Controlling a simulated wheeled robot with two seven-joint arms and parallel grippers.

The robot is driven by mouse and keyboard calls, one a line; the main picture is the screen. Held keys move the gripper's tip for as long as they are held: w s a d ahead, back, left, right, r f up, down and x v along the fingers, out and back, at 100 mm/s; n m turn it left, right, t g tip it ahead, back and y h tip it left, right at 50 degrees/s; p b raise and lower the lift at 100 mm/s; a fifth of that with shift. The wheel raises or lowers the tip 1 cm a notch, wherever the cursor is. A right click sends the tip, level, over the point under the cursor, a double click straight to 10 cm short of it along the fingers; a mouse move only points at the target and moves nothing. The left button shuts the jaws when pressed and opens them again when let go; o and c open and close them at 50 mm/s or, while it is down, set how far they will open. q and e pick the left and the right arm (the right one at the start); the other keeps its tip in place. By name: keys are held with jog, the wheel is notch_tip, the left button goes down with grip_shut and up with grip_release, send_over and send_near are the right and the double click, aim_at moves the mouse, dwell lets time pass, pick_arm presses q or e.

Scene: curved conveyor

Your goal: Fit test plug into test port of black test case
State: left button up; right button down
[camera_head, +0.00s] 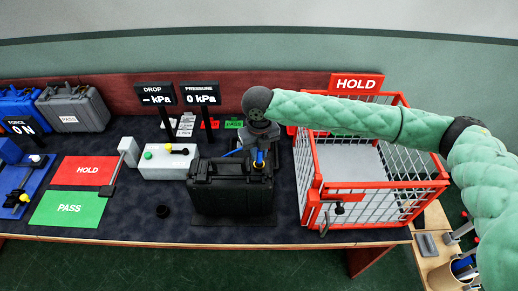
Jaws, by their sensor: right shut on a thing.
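The black test case (232,197) stands upright on the dark table mat, its handle at the top. My right gripper (261,147) reaches in from the right and points down over the case's right top corner. It is shut on the test plug (260,158), a small blue piece just below the fingers. A blue hose (233,153) runs to the left from there. The test port is hidden under the gripper and plug, so I cannot tell whether the plug touches it or sits in it. My left gripper is not in view.
A red wire cage (358,186) with a HOLD sign stands close on the right. A white box (164,163) with a green button is left of the case. Red HOLD (88,171) and green PASS (68,208) pads lie farther left.

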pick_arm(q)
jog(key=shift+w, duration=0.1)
pick_arm(e)
jog(key=shift+f, duration=0.15)
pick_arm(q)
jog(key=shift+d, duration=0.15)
pick_arm(e)
jog(key=c, duration=1.3)
grip_release()
jog(key=shift+r+b, duration=0.3)
jog(key=shift+r, duration=0.1)
notch_tip(320, 180, up, 5)
jog(key=b, duration=0.3)
notch_tip(320, 180, up, 5)
jog(key=shift+r+b, duration=0.1)
jog(key=shift+b, duration=0.8)
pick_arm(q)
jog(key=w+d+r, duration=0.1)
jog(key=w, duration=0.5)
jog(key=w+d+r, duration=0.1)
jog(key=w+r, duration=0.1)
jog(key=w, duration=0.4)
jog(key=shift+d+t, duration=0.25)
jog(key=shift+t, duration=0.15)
pick_arm(e)
jog(key=shift+r, duration=0.7)
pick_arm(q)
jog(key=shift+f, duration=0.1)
